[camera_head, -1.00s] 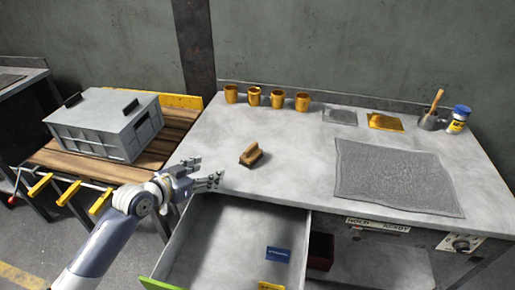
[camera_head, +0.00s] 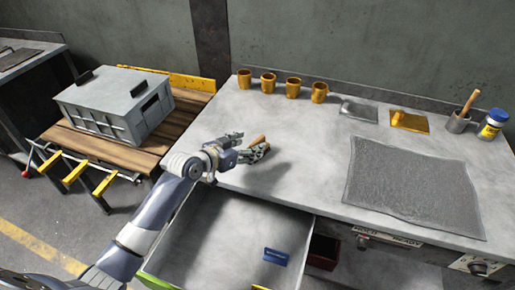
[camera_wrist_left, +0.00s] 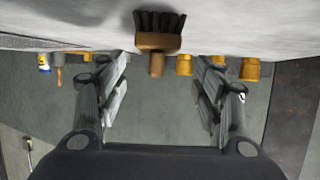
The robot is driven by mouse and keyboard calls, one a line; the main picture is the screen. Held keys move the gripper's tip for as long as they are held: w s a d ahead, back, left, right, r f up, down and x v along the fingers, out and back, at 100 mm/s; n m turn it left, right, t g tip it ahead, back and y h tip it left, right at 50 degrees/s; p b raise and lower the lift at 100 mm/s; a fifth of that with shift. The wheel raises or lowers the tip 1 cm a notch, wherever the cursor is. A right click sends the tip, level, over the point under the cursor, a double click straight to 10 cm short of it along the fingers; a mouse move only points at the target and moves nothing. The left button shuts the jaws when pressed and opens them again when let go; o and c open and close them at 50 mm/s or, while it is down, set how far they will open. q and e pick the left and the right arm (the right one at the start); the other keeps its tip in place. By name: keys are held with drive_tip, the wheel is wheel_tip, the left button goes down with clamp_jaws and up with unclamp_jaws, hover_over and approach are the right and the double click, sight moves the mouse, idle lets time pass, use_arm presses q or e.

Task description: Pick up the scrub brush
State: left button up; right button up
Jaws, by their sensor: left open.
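The scrub brush (camera_wrist_left: 158,38) has a brown wooden body and handle and dark bristles. In the left wrist view it is at the top middle, beyond and between the two open fingers. I cannot tell if a finger touches the brush. My right gripper is not in view.
Several orange cups (camera_head: 292,88) line the worktable's back edge. A grey mat (camera_head: 415,185) lies at right, near a metal cup (camera_head: 457,123) and blue-lidded jar (camera_head: 492,124). An open drawer (camera_head: 225,235) juts out below my left gripper. A grey crate (camera_head: 118,104) stands at left.

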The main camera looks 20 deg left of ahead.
sight(257, 143)
use_arm(q)
drive_tip(key=x, duration=0.4)
drive_tip(key=shift+d+f, duration=0.1)
drive_tip(key=shift+d, duration=0.1)
drive_tip(key=shift+w+f, duration=0.1)
drive_tip(key=shift+w, duration=0.1)
drive_tip(key=shift+w+d, duration=0.1)
drive_tip(key=shift+c, duration=0.8)
drive_tip(key=c, duration=0.9)
drive_tip(key=shift+c, duration=0.8)
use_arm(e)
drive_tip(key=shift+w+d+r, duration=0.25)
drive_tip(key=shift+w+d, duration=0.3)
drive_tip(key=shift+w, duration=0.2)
